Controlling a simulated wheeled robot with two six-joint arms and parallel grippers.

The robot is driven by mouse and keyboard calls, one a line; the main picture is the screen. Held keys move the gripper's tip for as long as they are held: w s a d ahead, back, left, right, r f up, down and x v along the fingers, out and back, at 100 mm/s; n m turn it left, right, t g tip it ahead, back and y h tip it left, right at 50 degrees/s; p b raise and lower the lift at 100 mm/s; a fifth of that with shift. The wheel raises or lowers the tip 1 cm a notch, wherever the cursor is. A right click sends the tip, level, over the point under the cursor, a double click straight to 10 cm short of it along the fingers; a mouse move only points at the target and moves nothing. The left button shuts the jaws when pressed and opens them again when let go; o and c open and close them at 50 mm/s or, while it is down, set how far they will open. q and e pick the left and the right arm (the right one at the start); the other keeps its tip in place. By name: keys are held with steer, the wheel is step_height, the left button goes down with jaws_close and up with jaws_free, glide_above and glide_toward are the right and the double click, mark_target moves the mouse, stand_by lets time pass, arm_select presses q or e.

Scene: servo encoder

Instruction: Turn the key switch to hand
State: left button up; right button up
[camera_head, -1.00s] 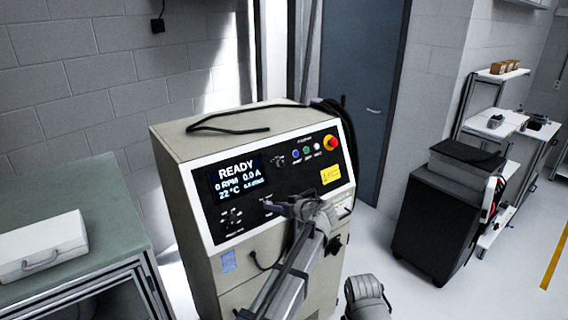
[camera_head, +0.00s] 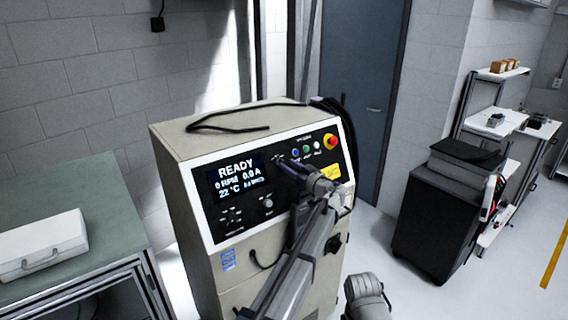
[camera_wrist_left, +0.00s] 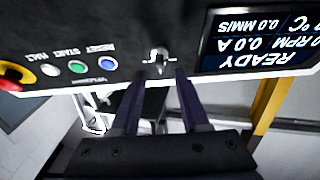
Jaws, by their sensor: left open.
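The key switch (camera_wrist_left: 158,58) is a small pale key on the black control panel (camera_wrist_left: 120,30), seen upside down in the left wrist view. It sits between the display and the row of buttons. My left gripper (camera_wrist_left: 162,76) is open, with its two dark fingers pointing at the panel on either side of the key's line. The fingertips appear just short of the key, and I see no contact. In the head view my left gripper (camera_head: 287,165) is in front of the panel's upper middle and partly covers the key switch.
The display (camera_head: 236,178) reads READY. Blue, green and white buttons (camera_head: 306,150) and a red emergency stop (camera_head: 330,142) lie right of the key. A knob (camera_head: 266,201) is below. A green-topped bench (camera_head: 110,205) stands left, a black cart (camera_head: 430,220) right.

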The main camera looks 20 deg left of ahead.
mark_target(283, 161)
arm_select(q)
steer(key=x, duration=0.3)
steer(key=shift+w+a, duration=0.25)
steer(key=shift+a, duration=0.05)
jaws_close()
stand_by(0.3)
